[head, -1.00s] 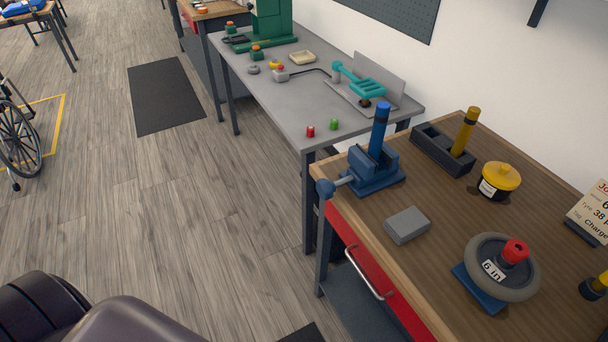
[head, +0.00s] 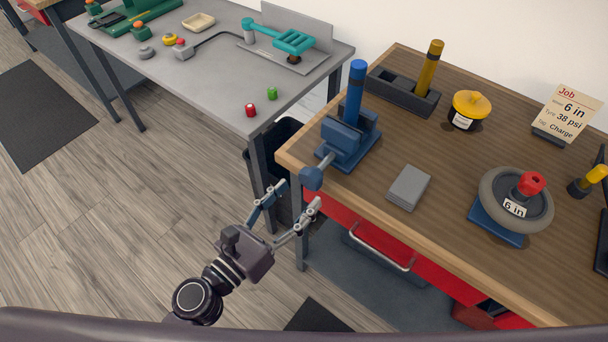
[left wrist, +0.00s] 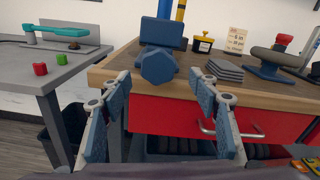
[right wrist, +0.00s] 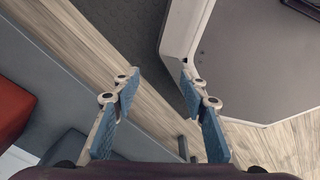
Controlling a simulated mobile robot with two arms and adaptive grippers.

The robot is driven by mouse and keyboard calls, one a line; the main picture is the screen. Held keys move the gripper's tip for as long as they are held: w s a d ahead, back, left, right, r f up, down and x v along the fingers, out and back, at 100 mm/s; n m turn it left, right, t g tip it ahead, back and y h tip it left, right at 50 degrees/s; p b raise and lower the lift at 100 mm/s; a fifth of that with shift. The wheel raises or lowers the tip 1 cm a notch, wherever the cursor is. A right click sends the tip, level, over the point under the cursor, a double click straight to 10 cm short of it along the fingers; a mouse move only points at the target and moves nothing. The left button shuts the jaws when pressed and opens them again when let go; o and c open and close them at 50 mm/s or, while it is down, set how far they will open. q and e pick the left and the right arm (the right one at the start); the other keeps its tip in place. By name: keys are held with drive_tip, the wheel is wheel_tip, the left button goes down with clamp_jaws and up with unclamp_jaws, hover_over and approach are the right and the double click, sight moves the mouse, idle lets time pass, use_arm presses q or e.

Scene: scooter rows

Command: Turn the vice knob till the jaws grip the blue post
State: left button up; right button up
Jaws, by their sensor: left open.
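The blue vice (head: 344,141) stands at the near left corner of the wooden bench. Its faceted blue knob (head: 312,178) sticks out past the bench edge towards me. The blue post (head: 356,92) stands upright at the vice; whether the jaws touch it I cannot tell. My left gripper (head: 299,193) is open and empty, just short of the knob and below it. In the left wrist view the knob (left wrist: 158,66) lies ahead, between and beyond the open fingers (left wrist: 160,84). My right gripper (right wrist: 155,80) shows only in its wrist view, fingers apart and empty, above the floor.
The wooden bench (head: 460,190) also holds a grey block (head: 409,187), a wheel (head: 515,200), a yellow-lidded pot (head: 468,110) and a yellow post (head: 430,68). A red drawer (head: 350,225) with a handle is below the edge. A grey table (head: 220,75) stands left.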

sight(307, 184)
use_arm(q)
drive_tip(key=p+x, duration=0.1)
drive_tip(key=x, duration=0.3)
drive_tip(key=shift+w+a+r, duration=0.1)
drive_tip(key=shift+w, duration=0.1)
drive_tip(key=shift+w+d, duration=0.35)
drive_tip(key=shift+w, duration=0.1)
drive_tip(key=shift+d, duration=0.1)
drive_tip(key=shift+c, duration=0.9)
drive_tip(key=c, duration=0.8)
drive_tip(key=shift+c, duration=1)
use_arm(e)
wheel_tip(307, 184, up, 2)
drive_tip(key=shift+w+a, duration=0.15)
